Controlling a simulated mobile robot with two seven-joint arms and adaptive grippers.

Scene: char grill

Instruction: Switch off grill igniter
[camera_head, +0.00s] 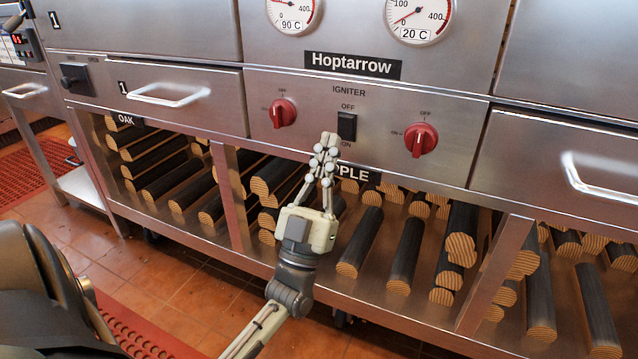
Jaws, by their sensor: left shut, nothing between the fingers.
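The igniter switch (347,127) is a small black rocker on the grill's steel front panel, under the word IGNITER. OFF is printed above it and ON below it. My left gripper (329,141) points up at the panel, with its fingers together and nothing between them. Its fingertips are just below and left of the switch in the picture. I cannot tell whether they touch the panel. The gripper partly covers the APPLE label below. My right gripper is not in view.
Red knobs sit left (283,113) and right (421,140) of the switch. Drawers with protruding handles (168,95) flank the panel. Below is an open shelf of dark logs (404,255) with steel posts (497,275). Two dials (418,18) are above.

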